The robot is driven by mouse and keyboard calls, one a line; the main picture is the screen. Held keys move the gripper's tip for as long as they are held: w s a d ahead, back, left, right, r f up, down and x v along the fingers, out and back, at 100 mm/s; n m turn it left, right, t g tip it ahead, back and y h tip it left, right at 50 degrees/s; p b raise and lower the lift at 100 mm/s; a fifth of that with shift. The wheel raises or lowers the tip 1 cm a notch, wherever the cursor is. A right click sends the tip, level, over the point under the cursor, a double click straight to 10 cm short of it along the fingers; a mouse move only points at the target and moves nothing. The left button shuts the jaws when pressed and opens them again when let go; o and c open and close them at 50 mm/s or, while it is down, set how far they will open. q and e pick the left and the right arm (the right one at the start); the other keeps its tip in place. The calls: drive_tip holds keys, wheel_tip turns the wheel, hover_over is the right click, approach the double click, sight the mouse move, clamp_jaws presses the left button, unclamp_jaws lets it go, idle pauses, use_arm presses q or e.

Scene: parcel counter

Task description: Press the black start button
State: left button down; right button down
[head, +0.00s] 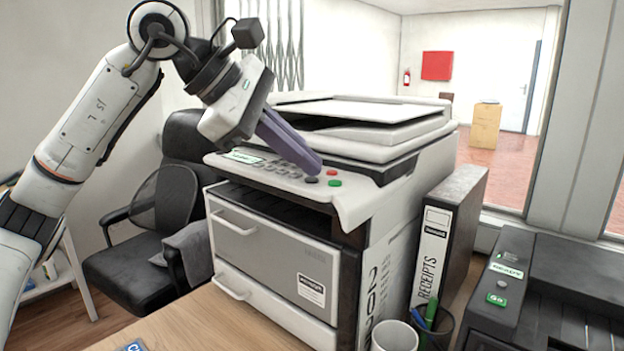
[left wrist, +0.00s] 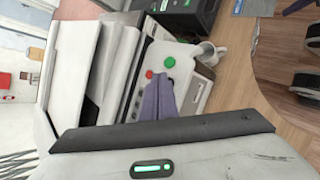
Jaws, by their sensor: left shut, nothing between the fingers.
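The black button (head: 311,180) sits on the copier's control panel, at the right end of the keypad. It lies to the left of a red button (head: 332,172) and a green button (head: 334,183). My left gripper (head: 314,167) is shut and empty, its purple fingers pointing down just above the black button. I cannot tell whether the tips touch it. In the left wrist view the fingers (left wrist: 158,98) end close to the red button (left wrist: 149,74) and the green button (left wrist: 170,62). The black button is not discernible there. My right gripper is out of view.
The copier (head: 270,240) stands on the wooden counter. A receipts binder (head: 440,245), a cup (head: 394,337) and a pen holder (head: 434,325) stand to its right. A dark machine (head: 560,290) with a green button is at far right. An office chair (head: 150,250) is behind left.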

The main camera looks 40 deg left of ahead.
sight(303, 183)
use_arm(q)
drive_tip(key=shift+f, duration=0.15)
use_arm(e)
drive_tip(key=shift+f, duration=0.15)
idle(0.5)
use_arm(q)
drive_tip(key=shift+r+p, duration=0.65)
drive_tip(key=shift+r, duration=0.05)
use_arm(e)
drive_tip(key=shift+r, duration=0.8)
